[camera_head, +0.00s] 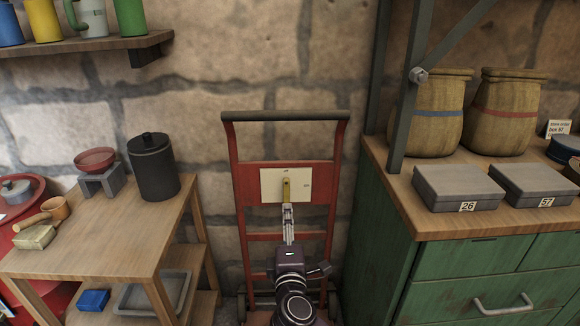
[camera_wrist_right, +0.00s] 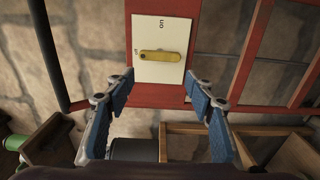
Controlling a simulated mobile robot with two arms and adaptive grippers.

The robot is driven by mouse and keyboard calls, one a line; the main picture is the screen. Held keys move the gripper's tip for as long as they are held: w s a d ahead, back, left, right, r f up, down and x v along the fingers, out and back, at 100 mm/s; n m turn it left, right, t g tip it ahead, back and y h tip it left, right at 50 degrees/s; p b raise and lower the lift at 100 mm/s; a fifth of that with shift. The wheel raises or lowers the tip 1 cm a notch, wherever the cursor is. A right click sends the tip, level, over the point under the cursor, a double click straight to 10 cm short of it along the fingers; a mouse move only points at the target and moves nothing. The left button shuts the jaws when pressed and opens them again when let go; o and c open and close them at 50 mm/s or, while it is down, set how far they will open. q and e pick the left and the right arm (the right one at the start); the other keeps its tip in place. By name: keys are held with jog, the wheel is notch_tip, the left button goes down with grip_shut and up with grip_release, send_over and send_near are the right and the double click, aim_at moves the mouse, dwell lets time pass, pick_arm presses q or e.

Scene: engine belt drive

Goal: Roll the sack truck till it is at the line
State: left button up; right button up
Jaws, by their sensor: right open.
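The sack truck (camera_head: 332,190) is red with a dark top handle bar (camera_head: 285,116). It stands upright near the stone wall, between the wooden bench and the green cabinet. A pale plate (camera_head: 270,190) on its frame carries a yellow lever (camera_head: 286,190), vertical in the head view. My right gripper (camera_head: 288,209) is in front of the plate, just below the lever. In the right wrist view my right gripper (camera_wrist_right: 158,85) has its blue fingers spread, with the lever (camera_wrist_right: 160,56) beyond the gap and nothing between them. I see no floor line. My left gripper is not in view.
The wooden bench (camera_head: 105,240) on the left holds a dark canister (camera_head: 152,165) and a red bowl (camera_head: 96,160). The green cabinet (camera_head: 490,270) on the right carries two grey boxes (camera_head: 458,185) and two sacks (camera_head: 437,115). The gap around the truck is narrow.

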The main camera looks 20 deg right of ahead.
jog(key=d+r+y+p, duration=0.1)
jog(key=r+p, duration=0.1)
jog(key=w+d+r+y+p, duration=0.1)
jog(key=r+p, duration=0.2)
jog(key=w+d+r+n+p, duration=0.1)
jog(key=r+p, duration=0.2)
jog(key=shift+d+y, duration=0.35)
jog(key=shift+y, duration=0.05)
jog(key=shift+c, duration=1.1)
jog(key=n+t+y+p, duration=0.3)
jog(key=n+y+p, duration=0.2)
jog(key=p, duration=0.2)
send_near(296, 119)
jog(key=w, duration=0.3)
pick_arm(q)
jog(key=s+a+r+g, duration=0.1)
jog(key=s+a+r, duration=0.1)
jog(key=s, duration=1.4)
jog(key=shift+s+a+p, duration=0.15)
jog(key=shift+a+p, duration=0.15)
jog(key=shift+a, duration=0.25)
pick_arm(e)
jog(key=shift+a+r+x, duration=0.15)
jog(key=shift+r+x, duration=0.05)
jog(key=shift+x, duration=1.85)
jog(key=shift+a+r+x, duration=0.1)
jog(key=shift+r+x, duration=0.1)
jog(key=shift+x, duration=1.9)
jog(key=shift+s, duration=0.15)
grip_shut()
